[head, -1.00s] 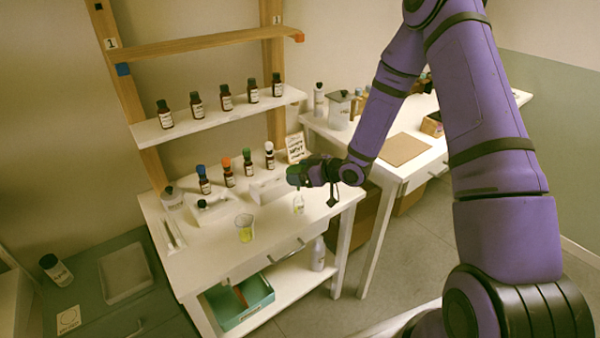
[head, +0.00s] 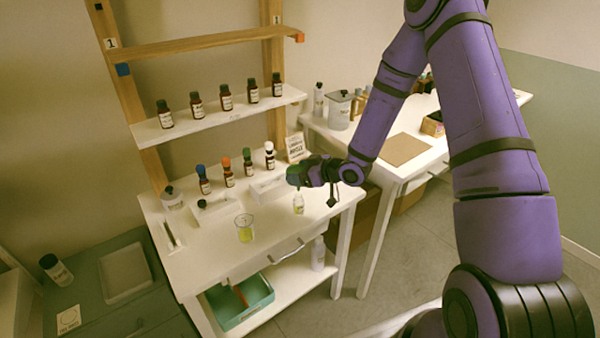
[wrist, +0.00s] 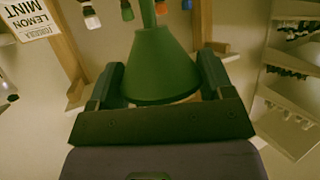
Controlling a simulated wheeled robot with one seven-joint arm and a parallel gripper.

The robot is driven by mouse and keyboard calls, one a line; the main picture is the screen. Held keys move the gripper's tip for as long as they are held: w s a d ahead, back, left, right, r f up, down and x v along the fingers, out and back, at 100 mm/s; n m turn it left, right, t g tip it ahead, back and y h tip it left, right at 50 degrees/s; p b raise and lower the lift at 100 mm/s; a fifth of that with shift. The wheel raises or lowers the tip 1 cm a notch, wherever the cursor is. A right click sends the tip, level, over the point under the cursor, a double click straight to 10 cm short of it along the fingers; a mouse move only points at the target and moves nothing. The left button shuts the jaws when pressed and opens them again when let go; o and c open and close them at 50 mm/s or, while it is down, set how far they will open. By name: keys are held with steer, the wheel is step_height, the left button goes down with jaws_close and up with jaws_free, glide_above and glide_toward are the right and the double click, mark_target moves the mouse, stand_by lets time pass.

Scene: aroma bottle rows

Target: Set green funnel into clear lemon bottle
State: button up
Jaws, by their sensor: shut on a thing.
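My gripper (head: 300,175) is shut on the green funnel (wrist: 155,65). In the wrist view, which looks upside down, the wide cone sits between the two fingers (wrist: 160,78) and the spout runs to the top edge. In the head view only a small green part of the funnel (head: 293,173) shows at the gripper's tip. A small clear bottle with pale yellow content (head: 298,204) stands upright on the white table, just below the gripper. A gap shows between them in the head view. The spout's end is out of the wrist view, and its exact alignment with the bottle cannot be told.
A beaker of yellow liquid (head: 245,230) stands to the left on the table (head: 275,228). Behind are brown bottles with blue (head: 203,180), orange, green and white caps, white trays (head: 268,187) and a lemon mint sign (head: 296,148). The table's front right is clear.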

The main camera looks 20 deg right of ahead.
steer(key=shift+f, duration=2.5)
steer(key=o, duration=0.9)
steer(key=shift+d+r, duration=0.1)
steer(key=v, duration=1)
steer(key=shift+s, duration=0.3)
steer(key=shift+d, duration=0.15)
